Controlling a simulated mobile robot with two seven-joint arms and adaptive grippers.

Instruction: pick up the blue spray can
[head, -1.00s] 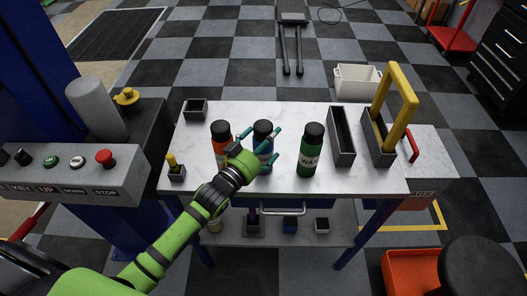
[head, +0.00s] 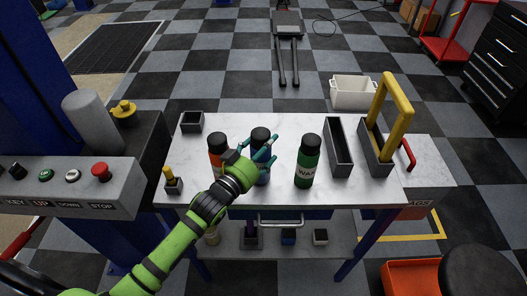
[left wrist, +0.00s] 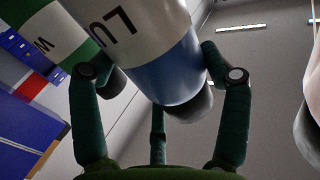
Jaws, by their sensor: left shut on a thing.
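The blue spray can (head: 263,176) stands upright, black-capped, between an orange can (head: 216,158) and a green can (head: 306,165) on the white-topped cart (head: 370,187). My left gripper (head: 262,156) comes in from the front left and is shut on the blue can. In the left wrist view the blue can (left wrist: 172,72) lies between the dark green fingers, with its blue band and white label showing. I cannot tell whether its base is clear of the cart top. My right gripper is not in view.
The green can also shows in the left wrist view (left wrist: 78,35). A long grey bin (head: 340,150) and a yellow-handled tote (head: 376,160) stand at the right. A small dark box (head: 192,122) sits back left, and a yellow-topped tool (head: 170,180) front left.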

